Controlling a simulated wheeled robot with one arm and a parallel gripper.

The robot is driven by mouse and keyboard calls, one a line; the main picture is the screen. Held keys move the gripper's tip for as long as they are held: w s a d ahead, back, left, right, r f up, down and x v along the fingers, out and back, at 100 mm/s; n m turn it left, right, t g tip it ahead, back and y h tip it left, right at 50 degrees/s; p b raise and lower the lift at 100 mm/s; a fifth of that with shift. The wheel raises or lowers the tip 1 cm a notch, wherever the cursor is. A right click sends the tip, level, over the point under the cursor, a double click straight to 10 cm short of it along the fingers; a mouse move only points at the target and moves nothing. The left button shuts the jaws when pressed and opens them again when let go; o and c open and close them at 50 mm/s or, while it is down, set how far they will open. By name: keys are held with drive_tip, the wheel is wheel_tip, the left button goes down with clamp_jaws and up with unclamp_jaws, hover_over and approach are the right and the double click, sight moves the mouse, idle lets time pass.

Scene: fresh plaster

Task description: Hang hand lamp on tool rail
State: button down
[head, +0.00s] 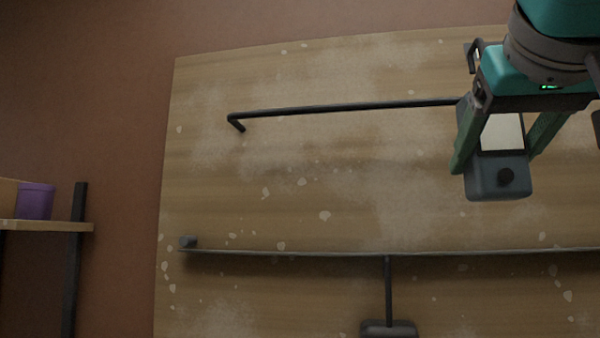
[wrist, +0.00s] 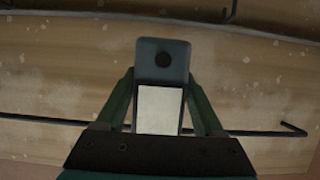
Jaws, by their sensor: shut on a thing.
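A thin grey rail (head: 290,253) runs lower down. I cannot tell which is the tool rail. The lamp is below the bar's line and above the grey rail in the head view.
The wooden board (head: 370,200) has pale plaster smears and flecks. A dark rod with a block at its lower end (head: 388,328) hangs below the grey rail. A shelf (head: 50,225) with a purple container (head: 36,201) stands at the left. The board between bar and rail looks clear.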

drive_tip(key=shift+r+b+x, duration=0.2)
drive_tip(key=shift+b+x, duration=0.85)
drive_tip(key=shift+x, duration=2.55)
drive_tip(key=shift+w, duration=0.1)
unclamp_jaws()
drive_tip(key=p+v, duration=0.1)
drive_tip(key=v, duration=0.6)
drive_tip(key=shift+s+r, duration=0.2)
drive_tip(key=shift+s, duration=0.15)
drive_tip(key=shift+a, duration=0.1)
